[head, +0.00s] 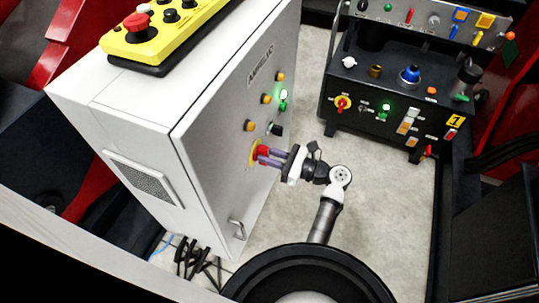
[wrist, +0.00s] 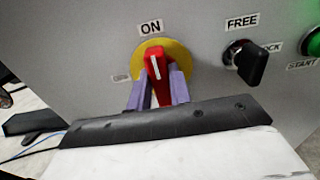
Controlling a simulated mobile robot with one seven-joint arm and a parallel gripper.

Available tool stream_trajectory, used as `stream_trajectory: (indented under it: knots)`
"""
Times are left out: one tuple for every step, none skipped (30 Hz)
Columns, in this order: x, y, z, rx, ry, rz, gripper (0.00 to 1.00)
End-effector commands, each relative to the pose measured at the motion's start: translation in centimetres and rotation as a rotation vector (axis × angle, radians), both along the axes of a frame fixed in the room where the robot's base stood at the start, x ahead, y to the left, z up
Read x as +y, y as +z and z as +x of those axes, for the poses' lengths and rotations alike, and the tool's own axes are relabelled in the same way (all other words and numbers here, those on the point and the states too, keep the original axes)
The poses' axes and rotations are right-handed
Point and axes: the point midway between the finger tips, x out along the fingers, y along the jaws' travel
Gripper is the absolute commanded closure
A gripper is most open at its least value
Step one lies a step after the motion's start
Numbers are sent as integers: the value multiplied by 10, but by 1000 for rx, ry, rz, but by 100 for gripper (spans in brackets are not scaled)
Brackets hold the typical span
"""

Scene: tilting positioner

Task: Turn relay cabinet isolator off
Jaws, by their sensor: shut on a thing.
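The isolator is a red rotary handle (wrist: 157,68) on a yellow disc (wrist: 142,76), on the front of a grey cabinet (head: 205,155). In the wrist view the handle stands nearly upright, its white mark pointing up at the word ON. The label at the lower left of the disc is too faint to read. My gripper (wrist: 160,90) is shut on the handle, with one purple finger on each side. In the head view my gripper (head: 266,156) reaches the cabinet front from the right, and its fingers partly cover the red and yellow isolator (head: 256,152).
A black selector (wrist: 250,62) marked FREE and LOCK sits close right of the isolator, with a green START button (wrist: 312,42) beyond. A yellow pendant (head: 165,35) lies on the cabinet. A black control unit (head: 390,100) stands at the upper right. Open floor (head: 385,185) lies between.

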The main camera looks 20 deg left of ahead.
Motion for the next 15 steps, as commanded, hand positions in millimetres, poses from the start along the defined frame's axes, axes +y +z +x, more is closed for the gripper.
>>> stream_trajectory:
  knots:
    - [0,0,0,-1,0,0,100]
    - [0,0,0,-2,0,0,100]
    - [0,0,0,-5,0,0,100]
    - [0,0,0,-8,0,0,100]
    - [0,0,0,-12,0,0,100]
    - [0,1,0,-20,0,-1,100]
    - [0,1,0,-29,0,-1,100]
    - [0,1,0,-38,0,-1,100]
    - [-1,1,-1,-53,-1,-2,100]
    - [-1,1,-1,-67,-1,-2,100]
    - [-1,1,-1,-82,-1,-3,100]
    - [-1,1,-1,-105,-1,-4,100]
    - [-1,1,-1,-125,-1,-4,100]
    - [0,1,-2,-145,-1,-5,100]
    - [0,1,-2,-175,0,-6,100]
